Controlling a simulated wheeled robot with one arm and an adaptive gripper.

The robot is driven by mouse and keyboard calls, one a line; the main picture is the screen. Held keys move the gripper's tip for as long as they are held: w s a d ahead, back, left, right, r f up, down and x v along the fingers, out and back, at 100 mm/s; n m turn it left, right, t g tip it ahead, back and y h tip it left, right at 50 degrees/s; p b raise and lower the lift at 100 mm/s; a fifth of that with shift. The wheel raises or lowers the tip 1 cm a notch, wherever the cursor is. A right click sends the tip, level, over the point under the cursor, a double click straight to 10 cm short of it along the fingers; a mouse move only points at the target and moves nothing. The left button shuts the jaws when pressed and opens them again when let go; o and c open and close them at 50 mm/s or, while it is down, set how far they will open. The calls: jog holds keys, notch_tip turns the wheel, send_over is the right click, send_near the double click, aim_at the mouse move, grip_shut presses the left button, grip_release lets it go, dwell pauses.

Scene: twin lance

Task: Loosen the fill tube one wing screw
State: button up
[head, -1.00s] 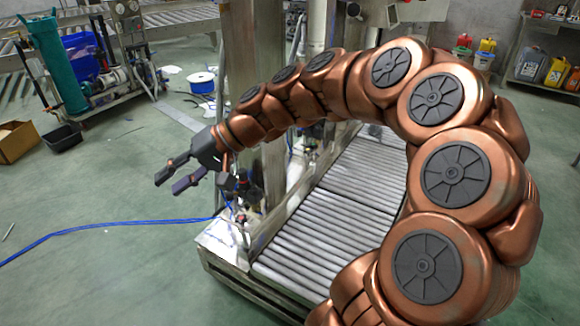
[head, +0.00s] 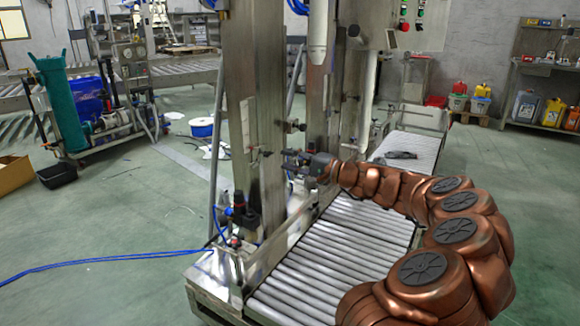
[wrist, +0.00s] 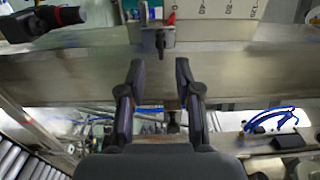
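My gripper (head: 292,162) is in front of the steel column in the head view, pointing left towards it. In the wrist view my gripper (wrist: 160,72) is open, with two dark fingers apart and nothing between their tips. A small black wing screw (wrist: 160,43) hangs from a metal bracket just beyond and between the fingertips; I see no contact. In the head view a small dark fitting (head: 266,153) shows on the column left of the gripper, too small to tell if it is the same screw.
The steel column (head: 245,100) stands close to the gripper. A white scale plate (wrist: 215,12) is beside the bracket, and a black and red fitting (wrist: 45,20) is at upper left. A roller conveyor (head: 345,240) runs below my arm. A blue hose (head: 100,262) lies on the floor.

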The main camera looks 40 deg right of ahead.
aim_at(271, 155)
jog(key=shift+x, duration=3.4)
jog(key=shift+a, duration=0.1)
grip_shut()
